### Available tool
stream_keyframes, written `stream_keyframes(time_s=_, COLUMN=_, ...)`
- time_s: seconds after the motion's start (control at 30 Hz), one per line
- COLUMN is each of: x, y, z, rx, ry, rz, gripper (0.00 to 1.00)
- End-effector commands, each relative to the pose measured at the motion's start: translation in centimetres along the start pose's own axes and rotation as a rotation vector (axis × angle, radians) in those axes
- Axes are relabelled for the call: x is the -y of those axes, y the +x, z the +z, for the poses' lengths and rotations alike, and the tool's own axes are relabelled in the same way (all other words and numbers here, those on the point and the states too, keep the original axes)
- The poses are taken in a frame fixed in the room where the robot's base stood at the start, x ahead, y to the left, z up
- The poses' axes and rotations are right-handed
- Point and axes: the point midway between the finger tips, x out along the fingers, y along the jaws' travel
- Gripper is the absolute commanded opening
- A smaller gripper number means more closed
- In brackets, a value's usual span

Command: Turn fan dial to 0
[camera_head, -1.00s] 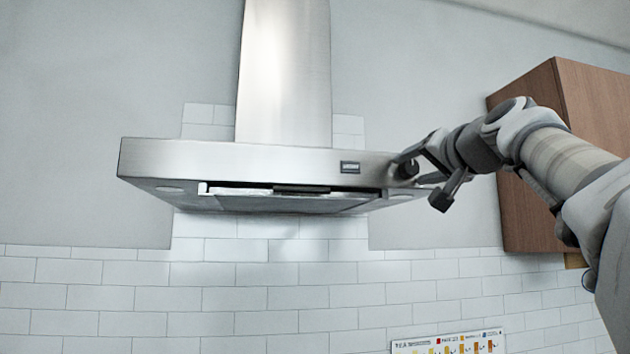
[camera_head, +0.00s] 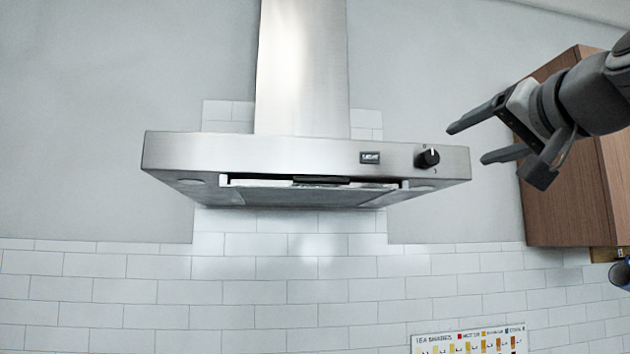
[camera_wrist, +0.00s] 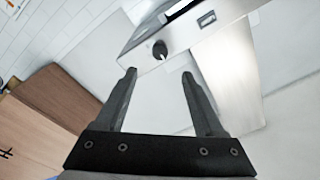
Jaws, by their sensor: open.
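The fan dial (camera_head: 427,157) is a round black knob with a white mark, on the right end of the steel range hood's (camera_head: 260,155) front panel. The white mark shows near the top of the knob. The dial also shows in the wrist view (camera_wrist: 160,50), beyond and between the fingertips. My gripper (camera_head: 466,144) is open and empty, to the right of the dial and apart from it. In the wrist view its two fingers (camera_wrist: 159,74) are spread wide, with nothing between them.
A wooden wall cabinet (camera_head: 565,190) hangs right of the hood, behind my arm. A small dark display (camera_head: 370,157) sits left of the dial. White tiles (camera_head: 250,290) cover the wall below, with a chart (camera_head: 470,340) at the bottom. Open air lies in front of the hood.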

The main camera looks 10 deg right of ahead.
Motion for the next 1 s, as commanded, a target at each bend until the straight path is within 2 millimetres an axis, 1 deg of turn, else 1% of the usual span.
stream_keyframes(time_s=0.03, x=0.0, y=-1.3, z=0.0, rx=-0.002, ry=0.000, rz=-0.001, gripper=0.71)
stream_keyframes(time_s=0.1, x=0.0, y=-2.6, z=0.0, rx=-0.002, ry=-0.001, rz=-0.001, gripper=0.71)
stream_keyframes(time_s=0.2, x=0.0, y=-4.1, z=0.0, rx=0.000, ry=0.000, rz=-0.001, gripper=0.71)
stream_keyframes(time_s=0.3, x=0.0, y=-5.1, z=0.0, rx=-0.001, ry=0.000, rz=0.000, gripper=0.71)
stream_keyframes(time_s=0.5, x=0.0, y=-5.7, z=0.0, rx=0.001, ry=0.000, rz=0.001, gripper=0.71)
stream_keyframes(time_s=0.93, x=0.0, y=-5.6, z=0.0, rx=0.001, ry=0.000, rz=0.001, gripper=0.71)
stream_keyframes(time_s=1.0, x=-0.1, y=-5.5, z=0.3, rx=0.009, ry=0.000, rz=0.004, gripper=0.71)
